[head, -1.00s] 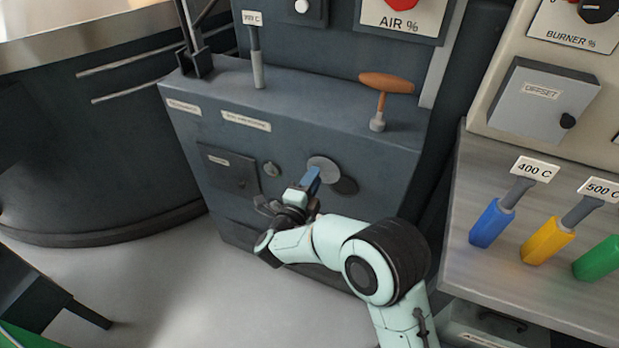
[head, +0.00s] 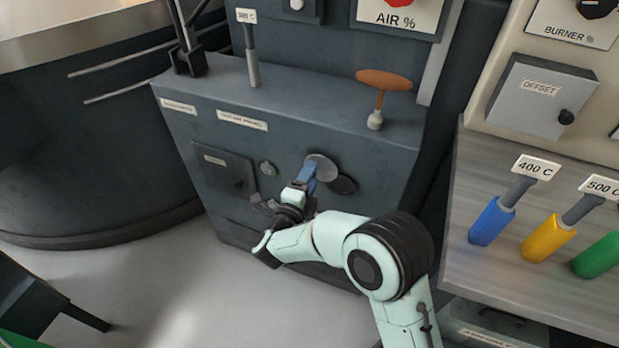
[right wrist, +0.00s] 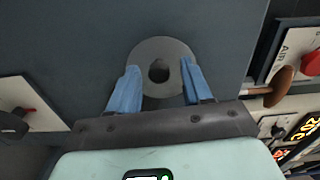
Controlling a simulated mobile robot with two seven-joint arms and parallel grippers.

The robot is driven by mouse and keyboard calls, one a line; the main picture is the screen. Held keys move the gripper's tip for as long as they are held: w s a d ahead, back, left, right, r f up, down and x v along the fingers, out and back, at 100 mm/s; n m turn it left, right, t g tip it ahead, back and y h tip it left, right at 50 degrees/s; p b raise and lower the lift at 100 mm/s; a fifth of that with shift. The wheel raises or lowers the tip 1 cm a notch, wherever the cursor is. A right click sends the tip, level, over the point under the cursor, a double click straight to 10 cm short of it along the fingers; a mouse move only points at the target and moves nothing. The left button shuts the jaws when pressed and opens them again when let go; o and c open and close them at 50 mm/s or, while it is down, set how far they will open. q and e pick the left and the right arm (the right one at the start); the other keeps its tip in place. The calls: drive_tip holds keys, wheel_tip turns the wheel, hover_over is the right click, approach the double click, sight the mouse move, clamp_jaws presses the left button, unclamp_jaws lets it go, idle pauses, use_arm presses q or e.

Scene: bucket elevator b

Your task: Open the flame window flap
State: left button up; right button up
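The flame window flap looks like the round grey disc (head: 322,167) on the front of the dark grey cabinet. A dark round shape shows beside its lower right edge. In the right wrist view the disc (right wrist: 160,48) has a small dark knob or hole at its middle. My right gripper (head: 308,177) is in front of the disc. In the right wrist view its blue fingers (right wrist: 160,72) are spread apart, one to each side of the dark middle, with nothing visibly clamped. Whether they touch the disc is unclear. My left gripper is not in view.
An orange-handled lever (head: 383,88) and a grey-handled lever (head: 253,62) stand on the cabinet (head: 300,105). A small square hatch (head: 222,168) is left of the disc. At right, a bench (head: 480,165) holds blue, yellow and green handled tools. Open floor lies in front.

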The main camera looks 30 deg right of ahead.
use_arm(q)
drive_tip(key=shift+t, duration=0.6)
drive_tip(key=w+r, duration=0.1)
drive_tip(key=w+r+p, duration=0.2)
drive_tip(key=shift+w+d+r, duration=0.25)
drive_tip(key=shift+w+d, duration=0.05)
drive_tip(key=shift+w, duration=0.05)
use_arm(e)
drive_tip(key=v, duration=1.3)
drive_tip(key=shift+a, duration=0.2)
drive_tip(key=shift+s, duration=0.1)
